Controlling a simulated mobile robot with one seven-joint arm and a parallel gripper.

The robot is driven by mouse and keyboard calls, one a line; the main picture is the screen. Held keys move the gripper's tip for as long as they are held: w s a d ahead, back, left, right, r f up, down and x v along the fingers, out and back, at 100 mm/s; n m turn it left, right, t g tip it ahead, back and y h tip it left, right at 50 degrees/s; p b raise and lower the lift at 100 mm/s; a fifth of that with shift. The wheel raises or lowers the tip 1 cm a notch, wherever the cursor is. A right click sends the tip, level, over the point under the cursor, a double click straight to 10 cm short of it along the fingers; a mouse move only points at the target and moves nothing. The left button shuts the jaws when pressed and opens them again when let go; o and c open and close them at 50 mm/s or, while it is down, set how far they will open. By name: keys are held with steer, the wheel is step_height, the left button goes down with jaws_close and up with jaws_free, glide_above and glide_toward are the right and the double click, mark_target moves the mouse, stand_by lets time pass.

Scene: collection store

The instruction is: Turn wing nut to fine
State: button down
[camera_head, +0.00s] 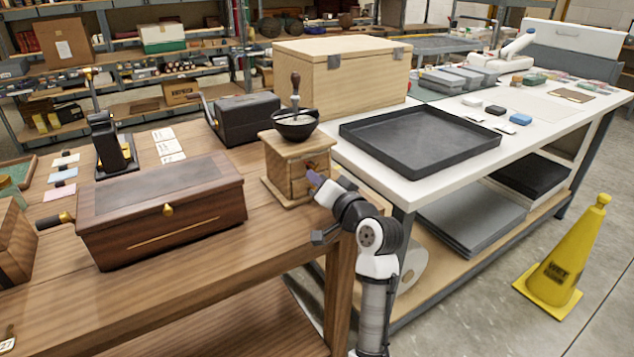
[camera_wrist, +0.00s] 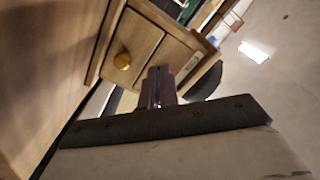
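The wooden grinder (camera_head: 289,180) stands at the right end of the brown table, with a black bowl (camera_head: 295,124) and a crank with a dark upright handle on top. No wing nut can be made out in either view. My gripper (camera_head: 314,179) is at the grinder's right side, close to its front. In the wrist view the grinder's wooden body (camera_wrist: 146,40) shows a drawer with a round brass knob (camera_wrist: 122,61). The gripper's dark purple fingers (camera_wrist: 158,84) look together beside that body; contact and anything between the tips cannot be seen.
A long wooden box (camera_head: 160,215) lies left of the grinder on the brown table (camera_head: 215,285). A black case (camera_head: 246,118) stands behind. A black tray (camera_head: 420,138) sits on the white table at right. A yellow cone (camera_head: 557,265) stands on the floor.

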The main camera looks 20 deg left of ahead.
steer(key=c, duration=1.6)
jaws_free()
steer(key=shift+c, duration=0.2)
steer(key=b+v, duration=0.2)
steer(key=v, duration=1.2)
steer(key=shift+a, duration=0.1)
